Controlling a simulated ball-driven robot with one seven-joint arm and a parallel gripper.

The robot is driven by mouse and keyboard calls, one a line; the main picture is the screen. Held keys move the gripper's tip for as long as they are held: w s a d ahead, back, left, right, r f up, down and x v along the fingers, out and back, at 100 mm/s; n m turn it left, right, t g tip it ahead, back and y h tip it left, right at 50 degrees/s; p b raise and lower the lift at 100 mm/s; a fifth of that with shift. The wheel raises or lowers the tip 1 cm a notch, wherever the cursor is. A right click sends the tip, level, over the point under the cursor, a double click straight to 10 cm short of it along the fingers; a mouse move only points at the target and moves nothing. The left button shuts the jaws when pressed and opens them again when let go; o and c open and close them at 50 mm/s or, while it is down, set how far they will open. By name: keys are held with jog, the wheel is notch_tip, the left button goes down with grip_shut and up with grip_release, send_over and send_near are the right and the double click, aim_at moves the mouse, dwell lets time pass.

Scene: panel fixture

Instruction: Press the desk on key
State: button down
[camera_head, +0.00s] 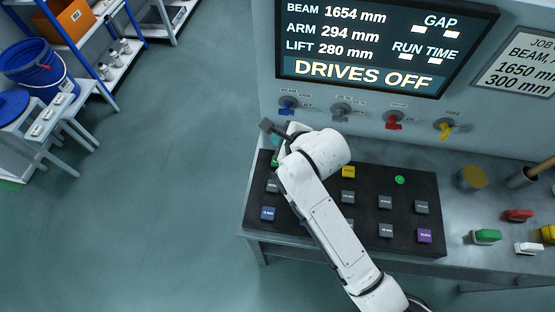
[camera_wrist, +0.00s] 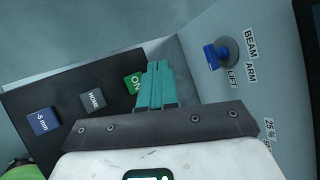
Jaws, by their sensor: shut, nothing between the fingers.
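The green ON key (camera_wrist: 132,84) is on the dark key desk (camera_wrist: 66,82) in the wrist view, just left of my gripper. My gripper (camera_wrist: 155,68) has its teal fingers shut together with nothing between them. The fingers overlap the right edge of the key in this view; I cannot tell whether they touch it. In the head view a green patch of the key (camera_head: 275,161) shows at the desk's upper left corner, mostly hidden by my white arm. The display (camera_head: 385,45) reads DRIVES OFF.
Grey HOME (camera_wrist: 93,101) and blue -5 mm (camera_wrist: 43,121) keys lie beside the ON key. A blue selector knob (camera_head: 288,104) sits on the panel wall behind. A yellow key (camera_head: 348,172) and a green round button (camera_head: 399,180) are further right. Open floor lies left.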

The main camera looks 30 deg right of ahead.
notch_tip(320, 180, down, 7)
jog(key=b, duration=0.5)
jog(key=shift+r, duration=0.2)
jog(key=shift+f+b, duration=0.55)
jog(key=shift+f, duration=0.15)
jog(key=shift+f, duration=0.15)
dwell(1.0)
jog(key=shift+f, duration=0.25)
jog(key=shift+f+b, duration=0.35)
jog(key=shift+f, duration=0.1)
dwell(0.7)
jog(key=shift+r, duration=0.1)
jog(key=shift+r+p, duration=0.8)
jog(key=shift+p, duration=0.15)
